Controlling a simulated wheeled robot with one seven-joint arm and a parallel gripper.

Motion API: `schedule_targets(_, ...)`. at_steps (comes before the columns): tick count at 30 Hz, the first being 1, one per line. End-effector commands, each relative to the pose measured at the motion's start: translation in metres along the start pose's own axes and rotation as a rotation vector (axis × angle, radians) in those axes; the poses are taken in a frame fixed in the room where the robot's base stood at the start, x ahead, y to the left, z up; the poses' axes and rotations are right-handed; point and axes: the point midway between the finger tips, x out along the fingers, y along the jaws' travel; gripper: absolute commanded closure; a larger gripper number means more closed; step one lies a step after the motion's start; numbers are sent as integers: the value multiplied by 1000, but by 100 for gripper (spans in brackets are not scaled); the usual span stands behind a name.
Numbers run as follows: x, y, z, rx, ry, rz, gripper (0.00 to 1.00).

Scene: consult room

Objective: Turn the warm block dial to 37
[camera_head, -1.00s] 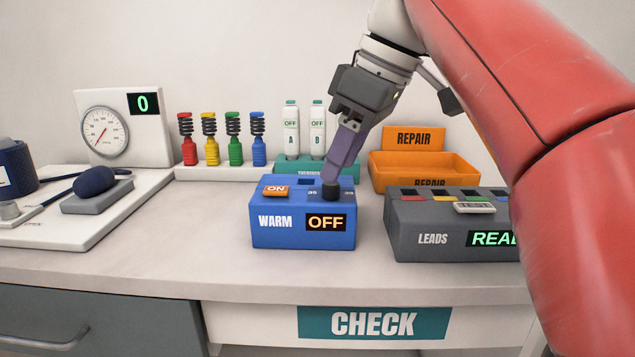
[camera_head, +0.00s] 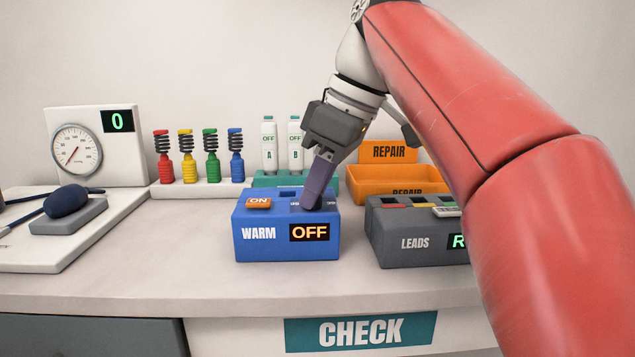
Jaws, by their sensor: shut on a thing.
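The blue warm block (camera_head: 262,250) stands on the bench at the middle of the view. Its front display (camera_head: 309,232) reads OFF, and an orange ON button (camera_head: 258,202) is on its top left. My gripper (camera_head: 310,204) reaches down from above onto the block's top right and is shut on the dark dial there. The fingers hide most of the dial and its markings, so I cannot read where it points.
The grey leads box (camera_head: 385,248) stands just right of the block, partly behind my arm. The orange repair bin (camera_head: 385,186), two thermometers (camera_head: 269,145) in a teal stand and a white rack (camera_head: 200,188) of coloured plugs are behind. A gauge (camera_head: 77,149) stands left. The bench front is clear.

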Motion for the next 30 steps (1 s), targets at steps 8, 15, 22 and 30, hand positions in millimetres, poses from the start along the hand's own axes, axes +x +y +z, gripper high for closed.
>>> schedule_targets(8,-1,-1,-1,52,0,22,100)
schedule_targets(15,-2,-3,-1,197,0,83,100)
schedule_targets(22,-1,-4,-2,395,1,165,100)
schedule_targets(30,0,-5,-2,626,1,262,100)
